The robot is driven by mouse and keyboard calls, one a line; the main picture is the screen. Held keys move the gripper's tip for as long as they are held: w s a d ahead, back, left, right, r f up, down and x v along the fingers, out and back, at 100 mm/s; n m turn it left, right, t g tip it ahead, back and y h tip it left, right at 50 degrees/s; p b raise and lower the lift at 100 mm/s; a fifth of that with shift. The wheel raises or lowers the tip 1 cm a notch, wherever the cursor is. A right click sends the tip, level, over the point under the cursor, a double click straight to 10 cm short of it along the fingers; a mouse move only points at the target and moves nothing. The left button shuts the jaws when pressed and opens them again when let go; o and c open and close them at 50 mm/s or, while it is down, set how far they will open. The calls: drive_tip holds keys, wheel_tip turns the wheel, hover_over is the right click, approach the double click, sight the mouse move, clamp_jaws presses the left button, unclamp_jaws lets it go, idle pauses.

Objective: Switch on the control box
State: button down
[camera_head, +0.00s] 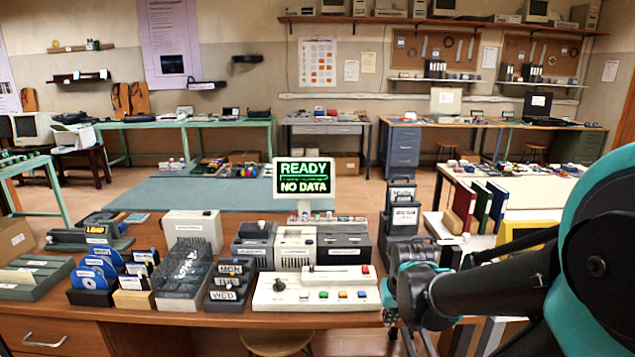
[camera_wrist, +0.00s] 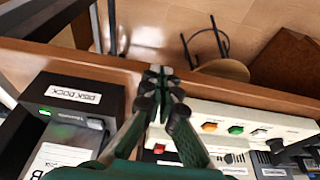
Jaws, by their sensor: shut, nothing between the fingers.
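In the head view my gripper (camera_head: 397,303) is beside the box's right end, partly hidden by my arm.
A monitor (camera_head: 303,180) reading "READY NO DATA" stands behind the box. A dark disk dock (camera_wrist: 72,112) with a green light is beside my gripper. Disk racks (camera_head: 95,274), drives and labelled holders crowd the counter left and behind. A stool (camera_head: 275,341) stands in front.

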drive_tip(key=s+f, duration=0.2)
drive_tip(key=s, duration=0.1)
drive_tip(key=shift+s+d+f+t, duration=0.1)
drive_tip(key=shift+d+t, duration=0.1)
drive_tip(key=shift+t, duration=0.1)
drive_tip(key=w+r, duration=0.3)
drive_tip(key=w, duration=0.1)
drive_tip(key=w+a+r+g, duration=0.1)
drive_tip(key=w+r, duration=0.3)
drive_tip(key=w+r+g, duration=0.1)
drive_tip(key=w+r, duration=0.2)
drive_tip(key=w, duration=0.1)
drive_tip(key=shift+a+r, duration=0.25)
drive_tip(key=shift+a, duration=0.05)
wheel_tip(320, 180, up, 11)
drive_tip(key=g, duration=0.2)
hover_over(366, 269)
drive_tip(key=shift+f, duration=0.1)
drive_tip(key=shift+s, duration=0.1)
wheel_tip(366, 269, down, 14)
drive_tip(key=shift+f, duration=0.1)
